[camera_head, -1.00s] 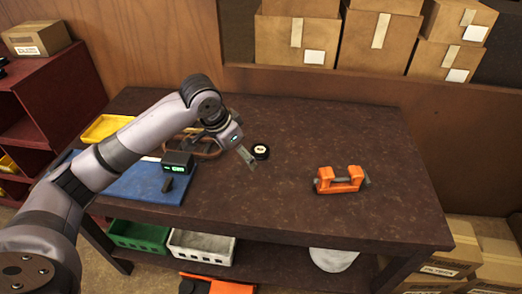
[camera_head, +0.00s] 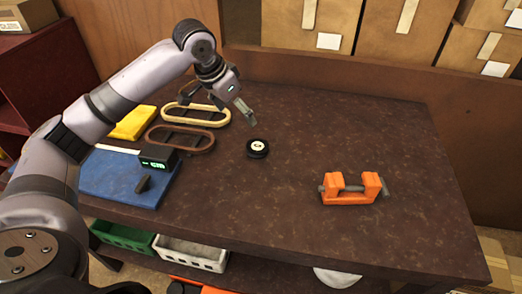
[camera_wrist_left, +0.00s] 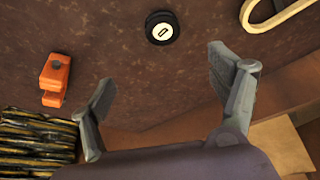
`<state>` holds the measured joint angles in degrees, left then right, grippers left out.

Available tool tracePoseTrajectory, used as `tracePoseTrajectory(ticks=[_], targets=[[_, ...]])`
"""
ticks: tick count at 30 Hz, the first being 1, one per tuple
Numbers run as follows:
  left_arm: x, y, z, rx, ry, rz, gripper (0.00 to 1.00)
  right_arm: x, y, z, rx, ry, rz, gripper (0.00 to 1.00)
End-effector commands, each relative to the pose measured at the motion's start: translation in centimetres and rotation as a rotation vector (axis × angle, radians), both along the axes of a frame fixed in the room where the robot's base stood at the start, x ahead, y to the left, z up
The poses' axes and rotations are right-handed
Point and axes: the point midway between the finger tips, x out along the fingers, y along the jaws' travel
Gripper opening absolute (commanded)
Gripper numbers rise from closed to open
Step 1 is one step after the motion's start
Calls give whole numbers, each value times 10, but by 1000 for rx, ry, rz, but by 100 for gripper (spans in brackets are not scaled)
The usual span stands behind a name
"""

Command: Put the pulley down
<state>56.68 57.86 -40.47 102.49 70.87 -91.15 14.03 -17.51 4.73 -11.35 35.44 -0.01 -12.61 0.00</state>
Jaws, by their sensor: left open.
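The pulley (camera_head: 257,148), a small black wheel with a pale centre, rests on the dark brown workbench (camera_head: 300,190). It also shows in the left wrist view (camera_wrist_left: 162,28), at the top, beyond the fingertips. My left gripper (camera_head: 228,105) is behind and a little left of the pulley, apart from it. Its two fingers are spread wide with nothing between them in the left wrist view (camera_wrist_left: 158,88). My right gripper is in neither view.
An orange clamp (camera_head: 350,190) lies on the bench's right. Two belt loops (camera_head: 180,140), a blue mat (camera_head: 115,180), a black device with a green display (camera_head: 158,158) and a yellow tray (camera_head: 133,122) are left. Cardboard boxes (camera_head: 400,35) stand behind. Bench around the pulley is clear.

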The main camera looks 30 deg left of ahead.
Motion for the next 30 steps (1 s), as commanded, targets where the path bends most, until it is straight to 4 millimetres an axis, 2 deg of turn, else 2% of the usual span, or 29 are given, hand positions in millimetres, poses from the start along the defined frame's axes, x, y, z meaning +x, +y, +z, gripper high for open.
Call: tracePoseTrajectory(ticks=[1,5,7,18,30], targets=[[0,0,-9,0,0,0,82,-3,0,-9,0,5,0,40],[4,-1,-19,-1,2,1,82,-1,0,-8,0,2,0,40],[8,-3,-30,-2,5,0,82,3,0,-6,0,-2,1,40],[36,-13,-101,-1,3,0,82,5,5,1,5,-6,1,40],[52,-16,-136,-1,2,1,82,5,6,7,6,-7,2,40]])
